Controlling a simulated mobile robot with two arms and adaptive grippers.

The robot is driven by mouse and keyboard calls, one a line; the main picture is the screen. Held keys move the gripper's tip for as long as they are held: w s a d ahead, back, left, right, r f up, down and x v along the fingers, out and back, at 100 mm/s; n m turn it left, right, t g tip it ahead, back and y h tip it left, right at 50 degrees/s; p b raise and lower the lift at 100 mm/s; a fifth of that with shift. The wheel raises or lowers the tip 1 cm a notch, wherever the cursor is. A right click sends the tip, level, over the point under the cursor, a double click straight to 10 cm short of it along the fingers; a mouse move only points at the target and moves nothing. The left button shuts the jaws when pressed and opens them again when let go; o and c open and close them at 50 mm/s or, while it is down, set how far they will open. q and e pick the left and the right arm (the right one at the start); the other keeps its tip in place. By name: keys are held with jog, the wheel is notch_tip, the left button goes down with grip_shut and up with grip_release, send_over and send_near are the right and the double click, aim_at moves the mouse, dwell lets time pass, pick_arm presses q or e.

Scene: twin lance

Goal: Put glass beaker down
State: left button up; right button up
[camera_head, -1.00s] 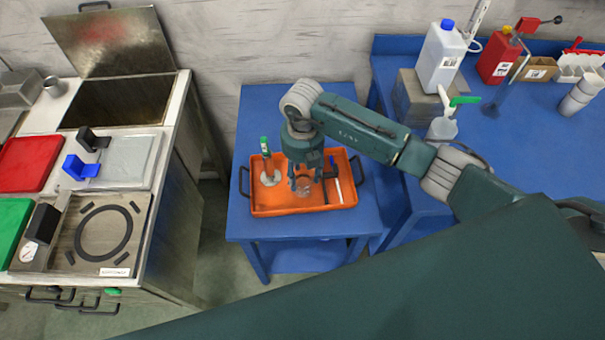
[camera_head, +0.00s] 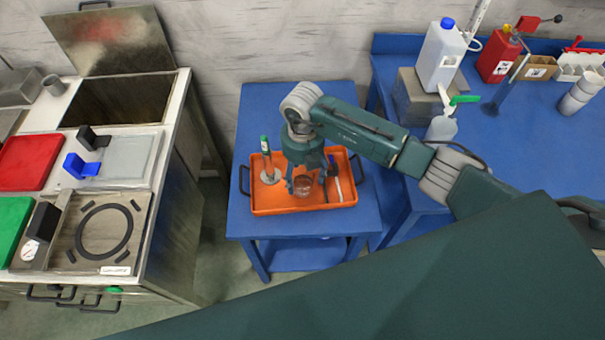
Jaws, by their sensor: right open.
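The glass beaker (camera_head: 304,184) is in the orange tray (camera_head: 290,206) on the blue table, upright as far as I can see. My right gripper (camera_head: 306,182) points down over the tray, with its open fingers at the beaker's sides. The fingers hide part of the beaker, and I cannot tell whether they touch it. My left gripper is not in view.
A green-capped tube on a round base (camera_head: 268,165) stands in the tray, left of my gripper. A long thin tool (camera_head: 337,184) lies to the right. The blue table (camera_head: 250,222) is clear in front of the tray. A steel bench (camera_head: 165,185) stands left.

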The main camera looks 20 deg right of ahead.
notch_tip(320, 180, up, 12)
jog(key=b, duration=0.2)
jog(key=shift+b, duration=0.4)
